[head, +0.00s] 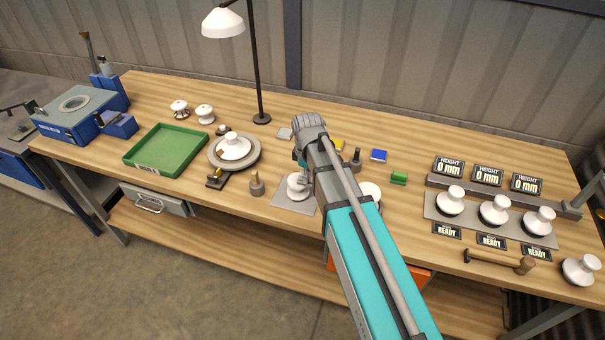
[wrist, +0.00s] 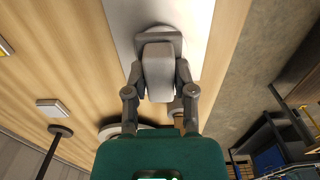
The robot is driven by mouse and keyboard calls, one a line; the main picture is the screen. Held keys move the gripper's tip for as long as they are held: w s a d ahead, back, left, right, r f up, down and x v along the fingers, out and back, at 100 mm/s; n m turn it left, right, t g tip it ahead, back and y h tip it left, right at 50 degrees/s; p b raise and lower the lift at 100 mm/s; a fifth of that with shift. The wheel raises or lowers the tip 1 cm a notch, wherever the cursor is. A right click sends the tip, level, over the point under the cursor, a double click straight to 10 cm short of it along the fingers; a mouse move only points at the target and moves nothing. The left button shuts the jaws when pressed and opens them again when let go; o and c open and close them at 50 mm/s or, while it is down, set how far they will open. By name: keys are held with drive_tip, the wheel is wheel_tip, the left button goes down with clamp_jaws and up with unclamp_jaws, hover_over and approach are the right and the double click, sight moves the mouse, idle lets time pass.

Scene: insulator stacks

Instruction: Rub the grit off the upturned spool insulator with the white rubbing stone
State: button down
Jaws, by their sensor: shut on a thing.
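My gripper (head: 301,164) is low over the grey mat (head: 280,200) near the middle of the bench's front. Its fingers (wrist: 159,80) are closed around a pale grey-white block (wrist: 158,72), which appears to be the rubbing stone. A white insulator (head: 298,189) sits on the mat directly below my gripper, partly covered by it. In the wrist view only a pale rounded edge of the insulator (wrist: 160,27) shows past the held block. I cannot tell whether block and insulator touch. Grit is too small to make out.
Left of the mat stand a wood-topped peg (head: 256,187), a round plate (head: 252,160) bearing an insulator, and a green tray (head: 150,158). A pale block (head: 285,133) lies behind my gripper. Another white insulator (head: 370,190) is partly behind my arm. A lamp (head: 260,118) stands at the back.

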idle(0.4)
drive_tip(key=shift+r+p, duration=3.05)
drive_tip(key=shift+r+p, duration=1.5)
drive_tip(key=shift+f+b, duration=0.55)
drive_tip(key=shift+f, duration=0.1)
